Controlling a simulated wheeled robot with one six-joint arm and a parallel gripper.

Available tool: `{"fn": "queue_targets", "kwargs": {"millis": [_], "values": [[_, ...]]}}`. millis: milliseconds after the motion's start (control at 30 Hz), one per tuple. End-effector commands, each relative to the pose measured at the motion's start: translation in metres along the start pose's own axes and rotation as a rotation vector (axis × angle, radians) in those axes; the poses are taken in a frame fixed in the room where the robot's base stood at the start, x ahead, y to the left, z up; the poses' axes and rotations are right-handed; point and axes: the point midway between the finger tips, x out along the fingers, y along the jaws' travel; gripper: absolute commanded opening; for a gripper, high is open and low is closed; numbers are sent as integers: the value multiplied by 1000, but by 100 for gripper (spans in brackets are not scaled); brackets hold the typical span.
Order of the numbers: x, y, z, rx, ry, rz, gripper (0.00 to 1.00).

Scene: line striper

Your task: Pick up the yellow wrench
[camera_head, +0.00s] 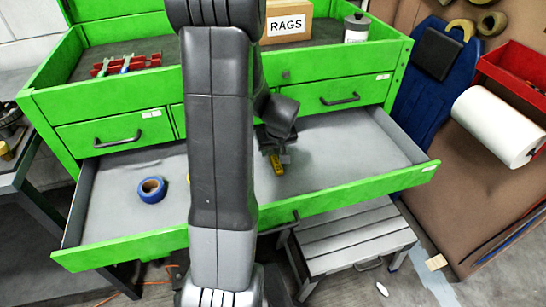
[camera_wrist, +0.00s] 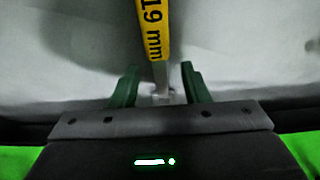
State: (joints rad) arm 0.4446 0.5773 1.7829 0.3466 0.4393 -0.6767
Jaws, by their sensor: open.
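The yellow wrench (camera_wrist: 153,32), marked "19 mm", lies in the open grey drawer of the green cabinet. In the wrist view it runs from the top edge down between my fingers, ending in a pale metal part. In the head view a small yellow piece (camera_head: 275,163) shows beside my gripper (camera_head: 277,151), and my arm hides much of the drawer. My gripper (camera_wrist: 155,88) is open, with one green finger on each side of the wrench's metal part. I cannot tell whether the fingers touch it.
A blue tape roll (camera_head: 152,190) lies in the drawer's left part. The green drawer front (camera_head: 345,197) and side walls bound the space. A RAGS box (camera_head: 287,24) and a grey can (camera_head: 356,28) stand on top. The drawer's right part is clear.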

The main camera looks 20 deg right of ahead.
Motion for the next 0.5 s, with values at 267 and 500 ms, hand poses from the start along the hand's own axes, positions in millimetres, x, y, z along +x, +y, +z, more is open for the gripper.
{"fn": "queue_targets", "kwargs": {"millis": [267, 500], "values": [[13, 0, 0, 1, 1, 0, 42], [12, 0, 0, 0, 1, 0, 18]]}}
